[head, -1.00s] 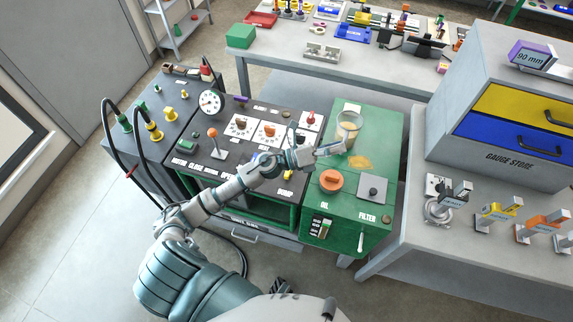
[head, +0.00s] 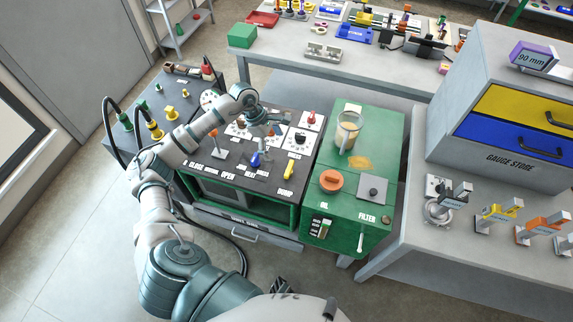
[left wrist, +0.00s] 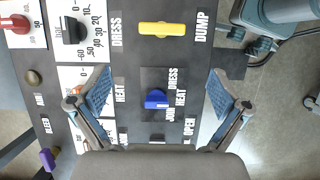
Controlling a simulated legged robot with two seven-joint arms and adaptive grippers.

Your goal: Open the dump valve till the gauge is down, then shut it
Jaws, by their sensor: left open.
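The dump valve is a yellow handle (head: 289,170) beside the DUMP label on the dark panel. It also shows in the left wrist view (left wrist: 168,29), at the top, between the words DRESS and DUMP. My left gripper (head: 265,132) is open and points down over the panel, up and left of the yellow handle. In the left wrist view its fingers (left wrist: 158,80) are spread on either side of a blue handle (left wrist: 157,99), holding nothing. The gauge (head: 208,98) has a white dial, partly hidden by my left arm; I cannot read its needle. My right gripper is not in view.
Black and red knobs on white scales (head: 302,137) lie close around the gripper. Black hoses (head: 107,130) loop at the left. The gauge store (head: 500,145) stands far right.

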